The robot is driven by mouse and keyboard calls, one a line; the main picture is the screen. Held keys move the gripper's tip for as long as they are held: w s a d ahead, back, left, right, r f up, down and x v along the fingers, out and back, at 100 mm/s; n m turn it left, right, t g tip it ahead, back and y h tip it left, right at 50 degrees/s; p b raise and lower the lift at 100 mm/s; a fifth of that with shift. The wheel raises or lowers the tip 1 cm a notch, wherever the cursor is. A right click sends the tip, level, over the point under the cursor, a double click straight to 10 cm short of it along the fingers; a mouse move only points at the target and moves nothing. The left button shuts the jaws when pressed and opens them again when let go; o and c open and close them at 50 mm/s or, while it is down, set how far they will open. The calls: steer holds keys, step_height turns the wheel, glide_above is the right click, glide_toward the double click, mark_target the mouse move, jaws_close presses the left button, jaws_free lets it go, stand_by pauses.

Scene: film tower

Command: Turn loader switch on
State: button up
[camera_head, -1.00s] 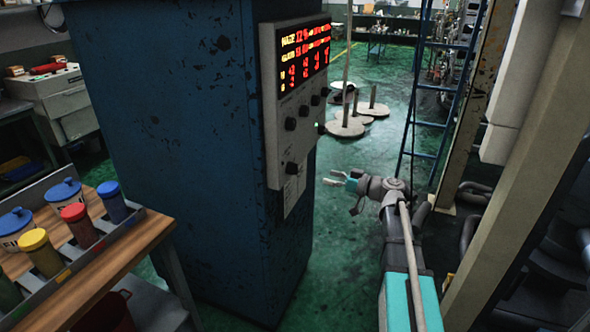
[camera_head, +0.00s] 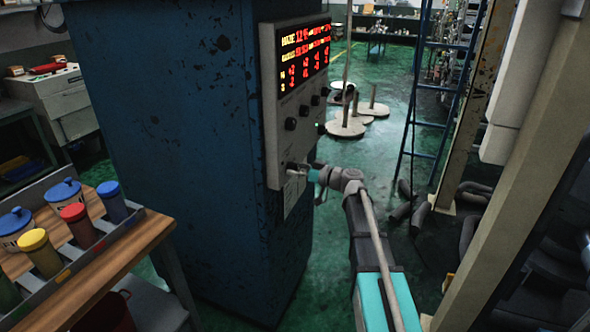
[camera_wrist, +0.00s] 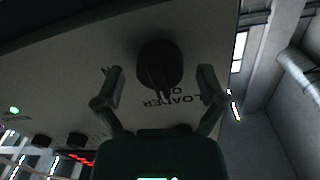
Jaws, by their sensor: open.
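The loader switch (camera_wrist: 160,64) is a dark round knob on the grey control panel (camera_wrist: 60,70). In the wrist view it sits between my two fingertips, with the word LOADER printed upside down beside it. My gripper (camera_wrist: 160,85) is open, with one finger on each side of the knob and visible gaps to it. In the head view my gripper (camera_head: 303,172) is at the lower part of the panel (camera_head: 270,120) on the blue cabinet, and it hides the loader switch there.
Several other knobs (camera_head: 290,124) and a red and yellow lit display (camera_head: 303,57) are above on the panel. A wooden bench (camera_head: 130,245) with colored canisters stands at left. A blue ladder (camera_head: 425,110) and a beige post (camera_head: 510,190) are at right.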

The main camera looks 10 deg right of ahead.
stand_by(0.3)
steer(key=c, duration=1.2)
steer(key=shift+o, duration=0.2)
steer(key=shift+m, duration=0.3)
steer(key=m, duration=0.3)
steer(key=shift+w+m, duration=0.1)
steer(key=shift+m, duration=0.3)
steer(key=m, duration=0.8)
steer(key=shift+w+m+g, duration=0.1)
steer(key=shift+m+g, duration=0.2)
steer(key=shift+m, duration=0.1)
steer(key=shift+f+m, duration=0.1)
steer(key=shift+m, duration=2.1)
